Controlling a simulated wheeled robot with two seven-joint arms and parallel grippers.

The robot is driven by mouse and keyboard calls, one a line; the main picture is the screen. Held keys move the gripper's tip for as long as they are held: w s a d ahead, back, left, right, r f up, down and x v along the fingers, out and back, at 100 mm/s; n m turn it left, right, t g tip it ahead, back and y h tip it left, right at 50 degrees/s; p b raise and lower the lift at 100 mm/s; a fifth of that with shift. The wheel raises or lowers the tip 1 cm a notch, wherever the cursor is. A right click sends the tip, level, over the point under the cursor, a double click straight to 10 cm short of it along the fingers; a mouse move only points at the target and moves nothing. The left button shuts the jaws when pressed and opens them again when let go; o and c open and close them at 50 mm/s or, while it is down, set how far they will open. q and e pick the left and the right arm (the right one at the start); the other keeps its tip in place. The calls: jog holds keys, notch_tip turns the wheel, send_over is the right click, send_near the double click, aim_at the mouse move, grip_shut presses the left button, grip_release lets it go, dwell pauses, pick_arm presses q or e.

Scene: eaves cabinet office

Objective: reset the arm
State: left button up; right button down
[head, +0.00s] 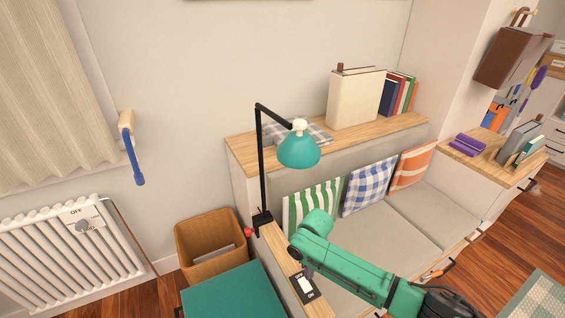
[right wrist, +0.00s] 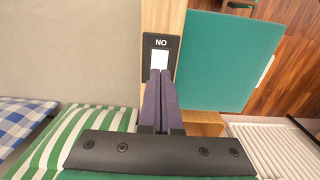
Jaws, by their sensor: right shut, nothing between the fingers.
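My green right arm reaches in from the lower right in the head view. My right gripper (head: 309,271) points down at the switch (head: 306,291) on the wooden ledge in front of the lamp. In the right wrist view its two dark purple fingers (right wrist: 160,74) are pressed together with nothing between them. Their tips overlap the lower part of the white rocker on the black switch plate (right wrist: 157,40). I cannot tell whether they touch it. My left gripper is in neither view.
A teal lamp (head: 299,150) on a black arm stands clamped beside the bench. Striped and checked cushions (head: 369,187) lie behind my arm. A brown bin (head: 207,238), a teal-topped seat (head: 235,295) and a white radiator (head: 62,252) are to the left.

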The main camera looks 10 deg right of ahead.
jog(key=s+a+n+y, duration=0.1)
jog(key=s+a+y, duration=0.1)
jog(key=s+a, duration=0.4)
jog(key=s+d+r+m+t+h, duration=0.1)
jog(key=s+d+r+m+t, duration=0.15)
jog(key=s+d, duration=0.5)
jog(key=s+d+r+m+t+h, duration=0.1)
jog(key=s+d+r, duration=0.3)
jog(key=d, duration=0.6)
notch_tip(320, 180, down, 22)
jog(key=s+g, duration=0.1)
jog(key=s, duration=0.1)
jog(key=s+d+f+g, duration=0.1)
jog(key=s+d+f, duration=0.1)
jog(key=s+f, duration=1.3)
jog(key=shift+s+f, duration=0.15)
jog(key=shift+s, duration=0.8)
jog(key=shift+d+n+g, duration=0.1)
jog(key=shift+n+g, duration=0.15)
